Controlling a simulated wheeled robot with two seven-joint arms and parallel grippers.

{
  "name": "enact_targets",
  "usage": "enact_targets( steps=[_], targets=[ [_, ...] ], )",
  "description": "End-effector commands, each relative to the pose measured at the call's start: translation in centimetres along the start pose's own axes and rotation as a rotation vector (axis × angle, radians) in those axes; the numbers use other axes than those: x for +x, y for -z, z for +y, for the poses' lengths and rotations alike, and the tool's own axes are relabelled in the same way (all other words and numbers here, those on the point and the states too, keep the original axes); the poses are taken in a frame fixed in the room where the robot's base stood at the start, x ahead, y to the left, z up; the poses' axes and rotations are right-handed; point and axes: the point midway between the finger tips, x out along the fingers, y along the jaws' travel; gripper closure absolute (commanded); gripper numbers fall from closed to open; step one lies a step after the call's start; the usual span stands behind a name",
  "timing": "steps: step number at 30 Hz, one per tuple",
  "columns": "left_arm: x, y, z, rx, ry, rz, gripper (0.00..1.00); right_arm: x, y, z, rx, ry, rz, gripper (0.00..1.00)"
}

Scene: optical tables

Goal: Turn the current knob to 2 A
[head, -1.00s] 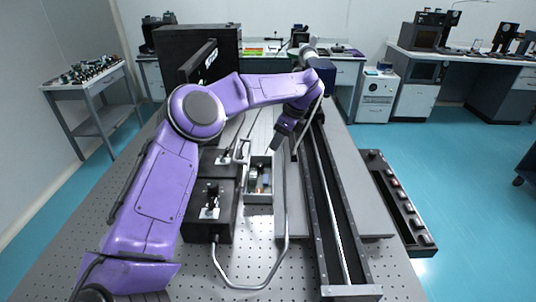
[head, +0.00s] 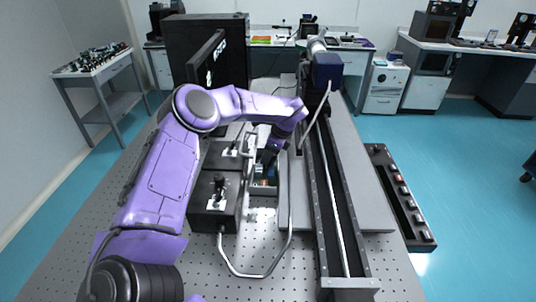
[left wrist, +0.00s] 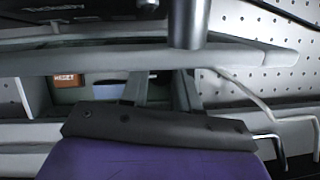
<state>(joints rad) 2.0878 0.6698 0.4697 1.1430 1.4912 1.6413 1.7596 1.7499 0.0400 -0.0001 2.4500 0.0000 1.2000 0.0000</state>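My left gripper (head: 268,160) points down at the small open-topped grey box (head: 263,190) on the perforated table, covering much of it. In the left wrist view, its two grey fingers (left wrist: 160,88) stand a little apart, with a narrow gap between them and nothing clearly held. An orange-brown label reading RESET (left wrist: 68,79) shows left of the fingers there. I cannot make out the current knob or its scale; it may be hidden behind the gripper. My right gripper is not in view.
Black boxes with metal fittings (head: 213,203) stand left of the grey box. A bent metal tube (head: 255,275) loops in front. A long black rail (head: 340,215) runs along the right. A dark monitor (head: 207,60) stands behind my arm. The front left tabletop (head: 215,270) is clear.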

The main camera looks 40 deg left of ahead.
Motion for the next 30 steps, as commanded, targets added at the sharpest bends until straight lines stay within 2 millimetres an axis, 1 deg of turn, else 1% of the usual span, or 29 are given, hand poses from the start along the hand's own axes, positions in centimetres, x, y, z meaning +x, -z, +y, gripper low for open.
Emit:
enact_targets(
  steps=[1, 2, 3, 6, 8, 12, 14, 15, 18, 24, 25, 26, 30],
  targets=[
    [0.0, 0.0, 0.0, 0.000, 0.000, 0.000, 0.88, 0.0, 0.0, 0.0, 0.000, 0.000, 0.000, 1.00],
    [0.0, 0.0, 0.0, 0.000, 0.000, 0.000, 0.98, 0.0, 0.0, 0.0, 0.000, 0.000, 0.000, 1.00],
    [0.0, 0.0, 0.0, 0.000, 0.000, 0.000, 1.00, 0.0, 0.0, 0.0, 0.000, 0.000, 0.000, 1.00],
    [0.1, 0.1, 0.0, 0.008, 0.003, 0.000, 1.00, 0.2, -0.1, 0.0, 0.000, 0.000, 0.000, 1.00],
    [0.4, 0.2, 0.0, 0.044, 0.019, 0.001, 1.00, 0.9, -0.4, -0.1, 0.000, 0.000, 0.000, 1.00],
    [0.7, 0.3, 0.1, 0.221, 0.093, 0.004, 1.00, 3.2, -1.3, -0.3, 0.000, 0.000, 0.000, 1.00],
    [0.5, 0.2, 0.2, 0.292, 0.123, 0.004, 1.00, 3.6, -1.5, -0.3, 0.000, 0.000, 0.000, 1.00],
    [0.4, 0.2, 0.2, 0.329, 0.139, 0.003, 1.00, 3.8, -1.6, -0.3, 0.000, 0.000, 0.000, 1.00],
    [0.0, 0.1, 0.2, 0.369, 0.154, 0.000, 1.00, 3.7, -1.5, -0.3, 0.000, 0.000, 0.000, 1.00],
    [-0.1, 0.1, 0.2, 0.368, 0.152, 0.000, 1.00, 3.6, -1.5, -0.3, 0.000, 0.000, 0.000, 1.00],
    [-0.1, 0.1, 0.2, 0.368, 0.152, 0.000, 0.70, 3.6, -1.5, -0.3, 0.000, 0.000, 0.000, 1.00],
    [-0.1, 0.1, 0.2, 0.368, 0.152, 0.000, 0.62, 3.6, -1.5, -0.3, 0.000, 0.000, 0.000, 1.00],
    [-0.1, 0.0, 0.2, 0.366, 0.151, 0.000, 0.62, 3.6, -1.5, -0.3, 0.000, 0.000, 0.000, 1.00]
  ],
)
